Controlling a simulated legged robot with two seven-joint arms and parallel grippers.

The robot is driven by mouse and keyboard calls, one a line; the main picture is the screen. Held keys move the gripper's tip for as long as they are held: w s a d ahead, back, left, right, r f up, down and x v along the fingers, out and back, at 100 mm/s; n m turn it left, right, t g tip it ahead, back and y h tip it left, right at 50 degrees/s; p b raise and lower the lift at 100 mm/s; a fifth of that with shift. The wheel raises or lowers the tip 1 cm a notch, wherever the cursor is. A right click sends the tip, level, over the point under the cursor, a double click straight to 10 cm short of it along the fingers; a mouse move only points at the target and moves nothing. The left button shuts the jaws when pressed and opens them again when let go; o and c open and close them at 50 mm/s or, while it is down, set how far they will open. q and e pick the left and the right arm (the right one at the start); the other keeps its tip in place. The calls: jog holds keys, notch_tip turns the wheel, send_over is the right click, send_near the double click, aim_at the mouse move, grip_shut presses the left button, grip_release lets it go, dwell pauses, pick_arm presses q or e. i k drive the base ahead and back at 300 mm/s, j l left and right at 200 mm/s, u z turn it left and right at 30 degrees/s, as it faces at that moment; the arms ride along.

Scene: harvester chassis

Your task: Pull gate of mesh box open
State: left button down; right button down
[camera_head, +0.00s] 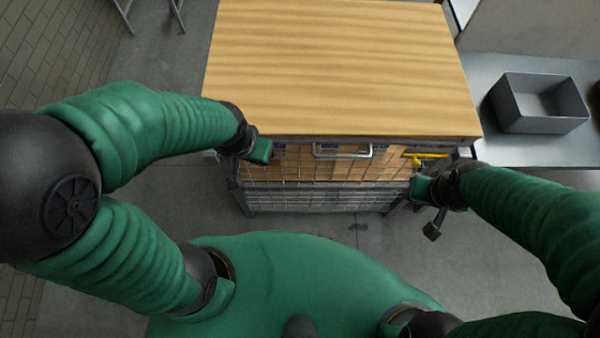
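The mesh box stands ahead under a wooden top (340,70). Its front wire gate (330,168) faces me and looks upright, with a grey metal handle (343,152) at the top middle. A yellow latch-like part (428,156) sits at the top right of the front. My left gripper (264,152) is at the upper left corner of the gate, close to the wire. My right gripper (418,188) is at the right edge of the gate, below the yellow part. The fingers of both are too small and hidden to tell open from shut, or whether they touch the gate.
A metal table (520,150) with a grey open bin (540,104) stands to the right of the box. Legs of a stand (176,14) show at the top left.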

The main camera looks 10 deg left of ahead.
aim_at(451, 144)
jog(key=k+j, duration=0.2)
jog(key=k, duration=0.2)
jog(key=k+j+z, duration=0.1)
jog(key=k, duration=0.35)
jog(key=j, duration=0.1)
